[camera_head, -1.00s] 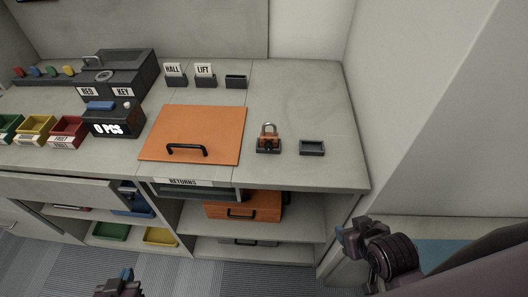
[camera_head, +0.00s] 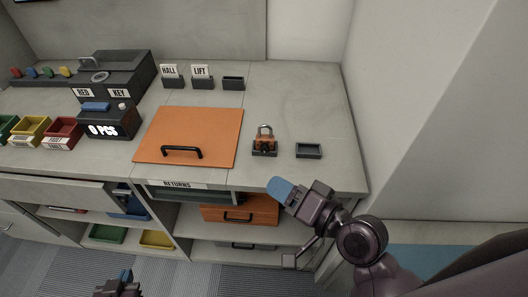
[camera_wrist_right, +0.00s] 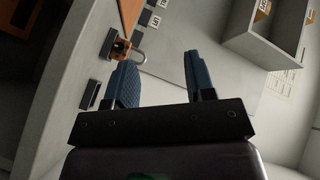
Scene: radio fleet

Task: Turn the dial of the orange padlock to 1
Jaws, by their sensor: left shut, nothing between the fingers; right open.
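The orange padlock (camera_head: 264,144) stands upright in a small dark holder on the grey counter, to the right of the orange panel. It also shows near the top of the right wrist view (camera_wrist_right: 121,48). Its dial marks are too small to read. My right gripper (camera_head: 284,191) is in front of the counter's front edge, below and slightly right of the padlock. In the right wrist view its blue fingers (camera_wrist_right: 160,76) are apart with nothing between them. The padlock lies beyond them, nearer the left finger. My left gripper (camera_head: 124,279) is low at the bottom edge, shut and empty.
A small empty dark tray (camera_head: 308,150) sits right of the padlock. The orange panel (camera_head: 190,130) with a black handle lies to its left. The HALL (camera_head: 170,72) and LIFT (camera_head: 202,72) tags stand behind.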

